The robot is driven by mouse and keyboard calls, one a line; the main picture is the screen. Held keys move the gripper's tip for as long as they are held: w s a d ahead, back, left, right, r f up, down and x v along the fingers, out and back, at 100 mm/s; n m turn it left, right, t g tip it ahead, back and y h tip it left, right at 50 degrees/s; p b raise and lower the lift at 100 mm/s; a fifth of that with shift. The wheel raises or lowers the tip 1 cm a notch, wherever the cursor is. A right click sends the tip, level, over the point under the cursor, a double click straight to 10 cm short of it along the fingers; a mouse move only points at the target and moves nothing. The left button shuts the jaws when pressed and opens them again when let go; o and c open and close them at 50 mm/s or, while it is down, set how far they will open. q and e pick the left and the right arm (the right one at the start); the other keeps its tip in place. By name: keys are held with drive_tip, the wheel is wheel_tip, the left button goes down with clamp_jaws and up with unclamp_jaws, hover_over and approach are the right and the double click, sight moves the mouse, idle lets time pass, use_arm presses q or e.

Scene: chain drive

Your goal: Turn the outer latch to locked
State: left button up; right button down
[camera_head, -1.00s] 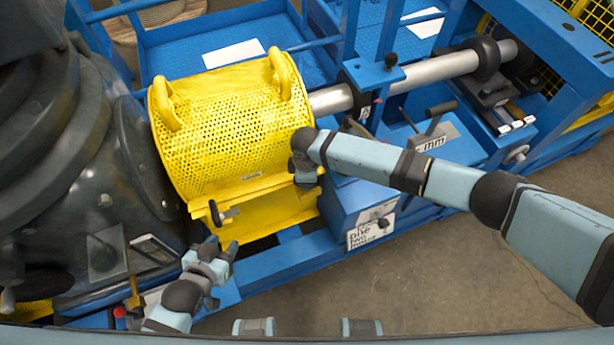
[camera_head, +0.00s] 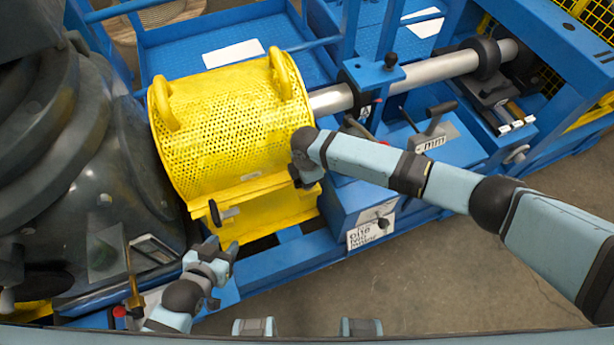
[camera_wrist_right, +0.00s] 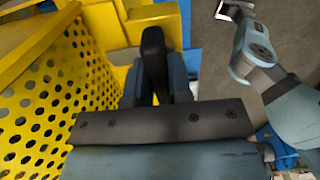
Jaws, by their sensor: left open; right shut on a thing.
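The yellow perforated guard (camera_head: 235,125) stands over the machine and has a yellow flange along its lower front. A small dark latch handle (camera_head: 215,212) sits at the flange's left end. My right gripper (camera_head: 306,180) is at the flange's right end. In the right wrist view it is shut on a black latch handle (camera_wrist_right: 153,50), which stands up between the fingers. In the head view that handle is hidden by my gripper. The views do not label which latch is the outer one. My left gripper (camera_head: 222,250) is open and empty, below the left latch and apart from it.
A dark machine housing (camera_head: 70,180) fills the left side. A blue box with a printed label (camera_head: 370,232) stands right of the guard's lower edge. A steel shaft (camera_head: 440,68) runs to the right. The concrete floor (camera_head: 450,285) in front is clear.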

drive_tip(key=c, duration=1)
unclamp_jaws()
drive_tip(key=shift+c, duration=0.2)
wheel_tip(320, 180, up, 14)
drive_tip(key=shift+b, duration=0.45)
drive_tip(key=shift+f, duration=0.1)
